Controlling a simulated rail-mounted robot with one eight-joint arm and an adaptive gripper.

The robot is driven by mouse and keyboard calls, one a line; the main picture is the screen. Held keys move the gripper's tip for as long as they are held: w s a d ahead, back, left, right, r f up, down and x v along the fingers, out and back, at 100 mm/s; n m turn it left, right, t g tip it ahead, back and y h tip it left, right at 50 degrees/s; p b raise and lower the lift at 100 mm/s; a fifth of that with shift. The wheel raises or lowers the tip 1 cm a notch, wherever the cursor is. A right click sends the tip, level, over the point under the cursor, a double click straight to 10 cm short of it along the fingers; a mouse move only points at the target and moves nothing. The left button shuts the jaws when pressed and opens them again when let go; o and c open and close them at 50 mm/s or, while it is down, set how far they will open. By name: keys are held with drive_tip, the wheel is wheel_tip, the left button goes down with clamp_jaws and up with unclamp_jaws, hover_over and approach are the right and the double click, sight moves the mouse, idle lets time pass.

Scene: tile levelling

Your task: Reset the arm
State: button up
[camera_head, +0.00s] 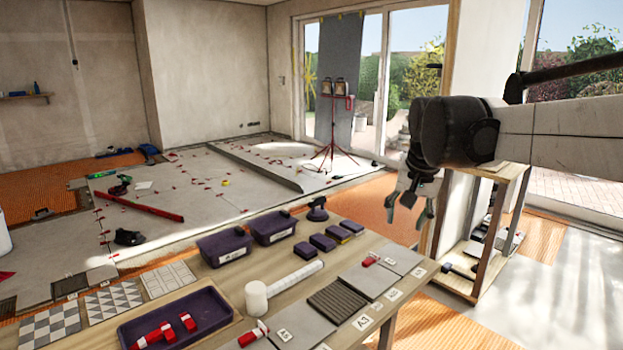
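My gripper (408,204) hangs at the end of my arm, which comes in from the right edge. It points down, above and beyond the right back side of the wooden workbench (230,300). Its two fingers are spread apart, and nothing shows between them. It touches nothing that I can see.
The bench holds a purple tray (195,308) with red tools, two purple bins (225,247), a white mallet (285,287), purple blocks (322,243) and labelled tiles. A wooden shelf unit (485,235) stands close to the right of my gripper. A red tripod lamp (331,128) stands farther back.

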drive_tip(key=s+f+n+t, duration=0.1)
drive_tip(key=s+f, duration=0.3)
drive_tip(key=s, duration=0.4)
drive_tip(key=s+f+n+t, duration=0.1)
drive_tip(key=s+f, duration=0.2)
drive_tip(key=s, duration=0.6)
drive_tip(key=s+f+n+t, duration=0.1)
drive_tip(key=s+f, duration=0.3)
drive_tip(key=s, duration=0.4)
drive_tip(key=shift+s+f+n, duration=0.3)
drive_tip(key=shift+s+n, duration=0.1)
drive_tip(key=shift+n, duration=0.1)
drive_tip(key=shift+a, duration=0.1)
